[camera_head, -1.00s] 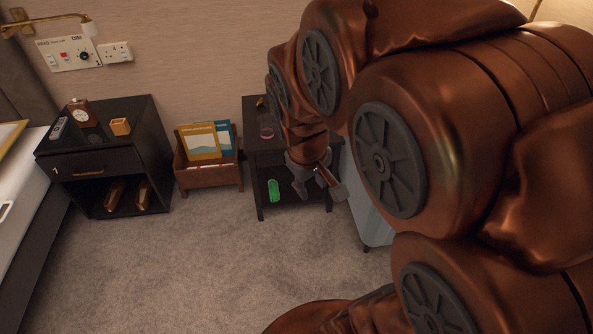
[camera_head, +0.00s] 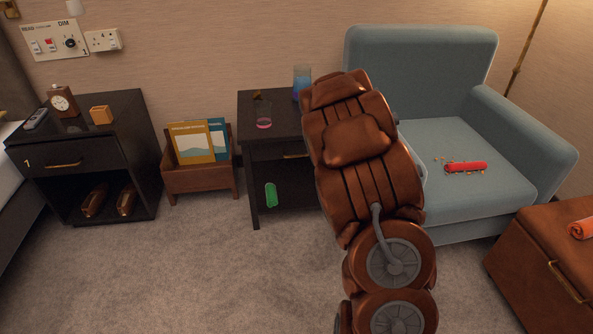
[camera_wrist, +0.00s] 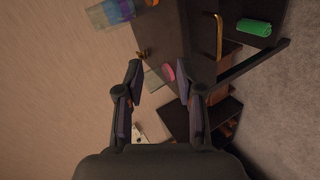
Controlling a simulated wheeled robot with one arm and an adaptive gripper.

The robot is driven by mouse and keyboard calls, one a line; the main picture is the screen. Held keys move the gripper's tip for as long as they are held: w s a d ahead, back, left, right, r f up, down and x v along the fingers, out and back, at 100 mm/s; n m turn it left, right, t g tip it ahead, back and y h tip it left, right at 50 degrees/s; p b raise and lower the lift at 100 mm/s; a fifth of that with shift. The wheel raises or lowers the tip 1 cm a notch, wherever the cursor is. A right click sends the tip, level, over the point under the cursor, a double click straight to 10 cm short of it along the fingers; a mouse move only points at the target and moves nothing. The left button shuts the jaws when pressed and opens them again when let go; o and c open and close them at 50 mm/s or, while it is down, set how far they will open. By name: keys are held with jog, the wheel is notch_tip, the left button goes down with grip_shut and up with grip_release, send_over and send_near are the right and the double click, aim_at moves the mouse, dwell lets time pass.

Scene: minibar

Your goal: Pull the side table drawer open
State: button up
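The dark side table (camera_head: 262,182) stands between the magazine rack and the armchair. Its drawer front with a brass handle (camera_head: 293,155) looks shut; my arm covers its right part. In the wrist view, turned on its side, the brass handle (camera_wrist: 218,36) shows at the upper right. My gripper (camera_wrist: 165,80) is open and empty, its fingers apart, in front of the table and clear of the handle. In the head view my gripper is hidden behind my arm.
A pink-bottomed glass (camera_head: 264,115) and a blue glass (camera_head: 301,82) stand on the side table. A green object (camera_head: 271,195) lies on its lower shelf. The magazine rack (camera_head: 200,180) is left, the nightstand (camera_head: 60,157) farther left, the blue armchair (camera_head: 460,205) right. Carpet in front is clear.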

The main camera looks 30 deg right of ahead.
notch_tip(320, 180, down, 9)
jog(key=w+n+t+y+b, duration=0.2)
jog(key=w+b, duration=0.1)
jog(key=b, duration=0.1)
jog(key=n+t+y+b, duration=0.2)
jog(key=n+y+b, duration=0.1)
jog(key=n+b, duration=0.15)
send_near(298, 156)
jog(key=r+x, duration=0.1)
jog(key=x, duration=0.2)
jog(key=shift+m, duration=0.25)
jog(key=shift+f+b+x, duration=0.2)
jog(key=shift+b+x, duration=0.2)
jog(key=shift+x, duration=0.95)
jog(key=shift+f+b+x, duration=0.15)
jog(key=shift+b+x, duration=0.2)
jog(key=shift+x, duration=0.95)
jog(key=shift+f+b+x, duration=0.2)
jog(key=shift+b+x, duration=0.2)
jog(key=shift+x, duration=0.95)
jog(key=shift+s, duration=0.2)
jog(key=shift+c, duration=0.2)
grip_shut()
